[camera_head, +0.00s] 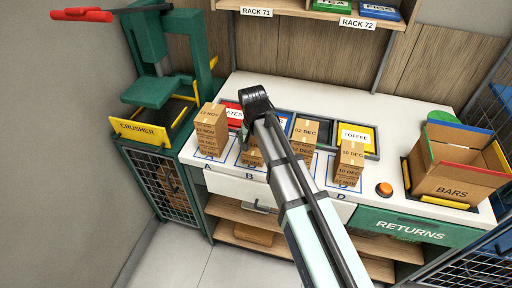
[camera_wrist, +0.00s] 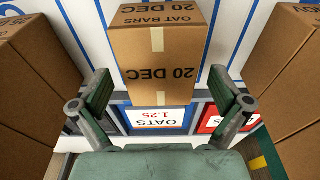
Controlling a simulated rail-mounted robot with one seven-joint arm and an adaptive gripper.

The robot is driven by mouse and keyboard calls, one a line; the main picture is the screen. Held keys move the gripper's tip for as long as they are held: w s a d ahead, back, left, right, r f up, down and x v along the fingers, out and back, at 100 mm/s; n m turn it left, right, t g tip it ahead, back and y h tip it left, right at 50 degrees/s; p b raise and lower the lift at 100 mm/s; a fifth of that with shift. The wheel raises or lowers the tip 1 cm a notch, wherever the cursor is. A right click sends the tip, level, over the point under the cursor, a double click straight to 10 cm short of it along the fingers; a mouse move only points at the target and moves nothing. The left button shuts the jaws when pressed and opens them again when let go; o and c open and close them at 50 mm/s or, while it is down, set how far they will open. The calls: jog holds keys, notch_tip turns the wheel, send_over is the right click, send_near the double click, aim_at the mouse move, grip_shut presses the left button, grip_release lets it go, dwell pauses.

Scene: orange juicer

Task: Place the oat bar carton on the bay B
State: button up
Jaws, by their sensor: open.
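The oat bar carton (camera_wrist: 158,52) is a brown box with a tape strip, printed OAT BARS and 20 DEC in the wrist view. It lies between the two spread fingers of my gripper (camera_wrist: 160,84), with a gap at each side. In the head view my gripper (camera_head: 255,100) is over the counter behind bay B, and my arm hides most of a carton (camera_head: 252,157) there. The bay B mark (camera_head: 249,177) is at the counter's front edge. Whether that carton is fully inside the bay outline cannot be told.
Cartons stand close by at bay A (camera_head: 210,130), bay C (camera_head: 304,140) and bay D (camera_head: 350,163). Behind are labelled trays, including TOFFEE (camera_head: 356,137). An open BARS box (camera_head: 455,165) and an orange button (camera_head: 384,189) are at right, the green crusher (camera_head: 150,90) at left.

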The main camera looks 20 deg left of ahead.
aim_at(255, 148)
notch_tip(255, 148, up, 10)
jog(key=s+b, duration=0.1)
jog(key=b, duration=0.1)
jog(key=shift+s, duration=0.3)
